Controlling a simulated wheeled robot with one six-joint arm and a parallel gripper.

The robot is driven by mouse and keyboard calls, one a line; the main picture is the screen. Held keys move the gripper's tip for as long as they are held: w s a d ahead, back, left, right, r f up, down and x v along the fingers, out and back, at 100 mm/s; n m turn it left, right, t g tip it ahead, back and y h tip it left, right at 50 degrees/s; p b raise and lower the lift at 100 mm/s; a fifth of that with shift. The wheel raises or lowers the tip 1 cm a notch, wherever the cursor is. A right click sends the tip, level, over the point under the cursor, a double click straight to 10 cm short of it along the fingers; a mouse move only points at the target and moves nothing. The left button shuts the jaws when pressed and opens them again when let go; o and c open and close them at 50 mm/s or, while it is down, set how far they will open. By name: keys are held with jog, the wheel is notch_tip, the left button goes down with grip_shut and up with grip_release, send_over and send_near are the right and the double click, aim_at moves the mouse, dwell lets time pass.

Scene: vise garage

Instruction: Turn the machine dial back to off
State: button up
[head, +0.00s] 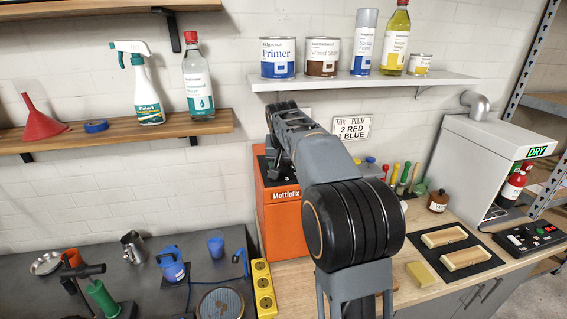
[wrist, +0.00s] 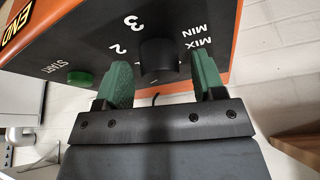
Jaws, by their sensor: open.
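The orange mixing machine (head: 284,225) stands on the workbench in the head view, partly hidden behind my arm. In the wrist view its black control panel (wrist: 78,30) shows a black round dial (wrist: 158,54) with the marks 2 and 3 beside it and the words MIX MIN. My gripper (wrist: 160,82) is open, with one green finger on each side of the dial and visible space between each finger and it. The dial's pointer setting cannot be read clearly.
A green START button (wrist: 81,77) sits left of the fingers on the panel. A yellow socket strip (head: 263,289) lies left of my arm. A shelf of cans (head: 370,84) hangs above. A grey dryer (head: 480,160) and a tray mat (head: 460,253) are at right.

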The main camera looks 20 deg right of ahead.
jog(key=c, duration=0.9)
jog(key=shift+n, duration=0.4)
jog(key=n+y, duration=0.1)
jog(key=n, duration=0.1)
jog(key=n+y+p, duration=0.1)
jog(key=n, duration=0.2)
jog(key=shift+d+n+t, duration=0.1)
jog(key=shift+n+t, duration=0.2)
jog(key=n+y+p, duration=0.1)
jog(key=n+y, duration=0.1)
jog(key=n, duration=0.3)
jog(key=shift+n+g+y, duration=0.3)
jog(key=shift+n+g, duration=0.1)
jog(key=o, duration=0.9)
jog(key=shift+d+r, duration=0.1)
